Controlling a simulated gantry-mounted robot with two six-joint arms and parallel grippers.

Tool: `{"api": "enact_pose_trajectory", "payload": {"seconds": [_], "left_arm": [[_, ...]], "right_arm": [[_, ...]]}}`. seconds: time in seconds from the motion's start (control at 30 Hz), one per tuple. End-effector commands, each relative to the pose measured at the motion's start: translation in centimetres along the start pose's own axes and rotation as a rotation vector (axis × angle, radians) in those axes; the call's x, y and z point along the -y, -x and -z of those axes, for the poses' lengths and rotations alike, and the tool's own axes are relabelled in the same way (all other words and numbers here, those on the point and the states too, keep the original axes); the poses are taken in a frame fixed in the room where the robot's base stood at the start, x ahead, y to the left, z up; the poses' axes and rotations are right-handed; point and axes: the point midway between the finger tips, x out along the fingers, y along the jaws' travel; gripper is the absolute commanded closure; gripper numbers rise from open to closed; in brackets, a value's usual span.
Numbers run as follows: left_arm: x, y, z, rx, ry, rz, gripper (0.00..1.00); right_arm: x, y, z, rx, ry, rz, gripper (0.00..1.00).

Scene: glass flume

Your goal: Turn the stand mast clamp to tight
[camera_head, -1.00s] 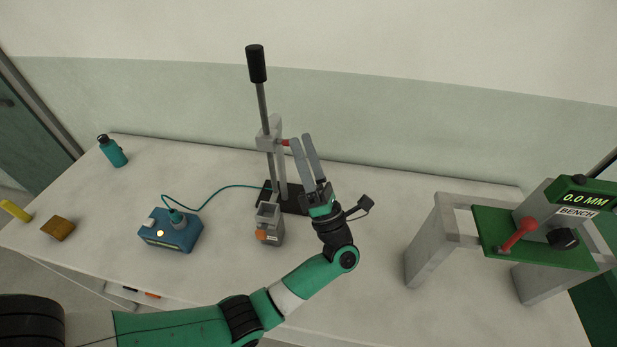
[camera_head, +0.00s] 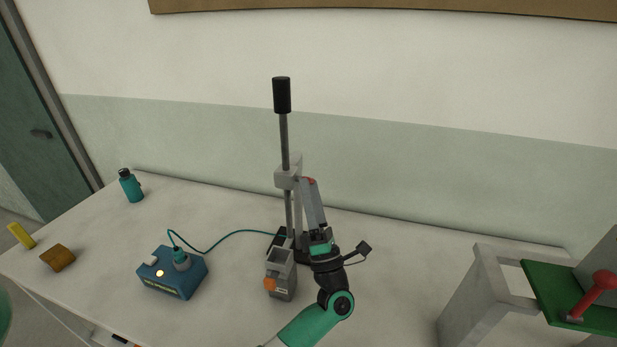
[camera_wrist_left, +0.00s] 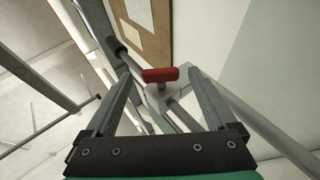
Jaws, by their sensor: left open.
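The stand mast (camera_head: 298,215) rises from a dark base at the middle of the bench. A grey clamp block (camera_head: 286,177) sits on it, with a dark rod through it topped by a black grip (camera_head: 282,95). The clamp's small red handle (camera_wrist_left: 160,75) shows in the left wrist view between my open fingertips, lying crosswise and apart from both fingers. In the head view only a bit of red shows at the fingertips of my left gripper (camera_head: 309,184), which partly hide it. The gripper is just right of the mast. My right gripper is out of view.
A blue box (camera_head: 172,278) with a teal cable stands left, beside a grey holder (camera_head: 281,272). A grey frame (camera_head: 478,290) with a red lever (camera_head: 597,287) stands right.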

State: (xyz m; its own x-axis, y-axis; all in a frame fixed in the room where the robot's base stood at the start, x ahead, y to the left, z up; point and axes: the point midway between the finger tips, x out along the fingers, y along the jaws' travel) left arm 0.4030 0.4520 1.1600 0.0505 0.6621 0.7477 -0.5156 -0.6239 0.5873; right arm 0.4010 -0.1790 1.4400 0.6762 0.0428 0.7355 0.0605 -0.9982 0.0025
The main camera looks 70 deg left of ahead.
Motion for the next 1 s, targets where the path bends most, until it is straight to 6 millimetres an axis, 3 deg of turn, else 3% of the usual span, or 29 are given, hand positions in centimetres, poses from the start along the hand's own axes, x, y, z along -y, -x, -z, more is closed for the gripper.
{"api": "enact_pose_trajectory", "payload": {"seconds": [0.2,0.47,0.93,1.0], "left_arm": [[0.0,-2.5,0.0,-0.001,0.0,0.0,0.1],[0.0,-2.7,0.0,0.0,0.0,0.001,0.1],[0.0,-2.7,0.0,0.0,-0.001,0.001,0.93],[0.0,-2.7,0.0,0.0,-0.001,0.001,0.96]], "right_arm": [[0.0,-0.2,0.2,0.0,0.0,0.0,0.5],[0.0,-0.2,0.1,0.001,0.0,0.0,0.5],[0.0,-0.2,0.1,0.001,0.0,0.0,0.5],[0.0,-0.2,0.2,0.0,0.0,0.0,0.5]]}}
